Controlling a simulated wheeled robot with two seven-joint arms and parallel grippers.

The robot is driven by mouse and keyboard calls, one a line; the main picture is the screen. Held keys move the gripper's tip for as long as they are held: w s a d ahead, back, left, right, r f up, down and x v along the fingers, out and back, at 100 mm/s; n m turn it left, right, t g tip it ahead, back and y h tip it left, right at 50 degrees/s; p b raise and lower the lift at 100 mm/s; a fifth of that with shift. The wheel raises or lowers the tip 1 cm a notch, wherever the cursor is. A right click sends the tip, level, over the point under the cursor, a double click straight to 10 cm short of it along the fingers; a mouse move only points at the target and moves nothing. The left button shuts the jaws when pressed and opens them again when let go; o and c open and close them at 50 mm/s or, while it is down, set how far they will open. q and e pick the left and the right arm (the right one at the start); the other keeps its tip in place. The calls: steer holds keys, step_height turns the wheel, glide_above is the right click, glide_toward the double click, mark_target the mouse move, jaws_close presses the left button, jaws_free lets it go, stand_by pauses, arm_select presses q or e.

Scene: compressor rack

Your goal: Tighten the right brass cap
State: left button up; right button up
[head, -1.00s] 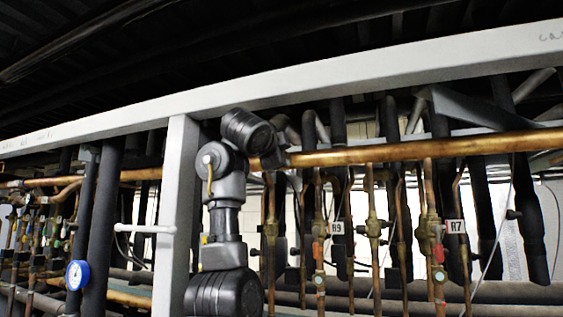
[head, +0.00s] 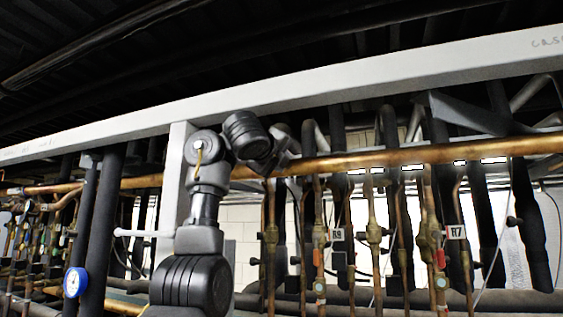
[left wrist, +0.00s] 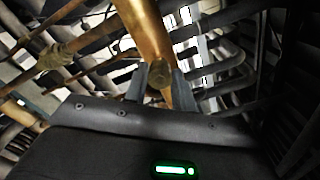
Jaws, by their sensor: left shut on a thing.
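My left gripper (head: 286,156) is up against the long horizontal copper pipe (head: 400,158) in the head view; its fingertips are hard to make out there. In the left wrist view, the two grey fingers of my left gripper (left wrist: 160,84) stand on either side of a round brass cap (left wrist: 159,73) and are shut on it. The cap sits just below the end of the thick copper pipe (left wrist: 146,28) in that picture. I cannot tell from the frames whether this is the right one of the caps. My right gripper is in neither view.
A pale beam (head: 330,85) runs above the pipe, and a pale post (head: 175,160) stands left of my arm. Several thin vertical copper pipes with valves, tagged R9 (head: 337,235) and R7 (head: 456,232), hang close on the right. A blue gauge (head: 76,282) is at lower left.

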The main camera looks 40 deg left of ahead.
arm_select(q)
steer(key=shift+m, duration=1.6)
steer(key=o, duration=1)
steer(key=b+v, duration=0.7)
steer(key=v, duration=0.3)
steer(key=shift+s, duration=0.3)
steer(key=shift+w+d, duration=0.1)
steer(key=shift+d, duration=0.15)
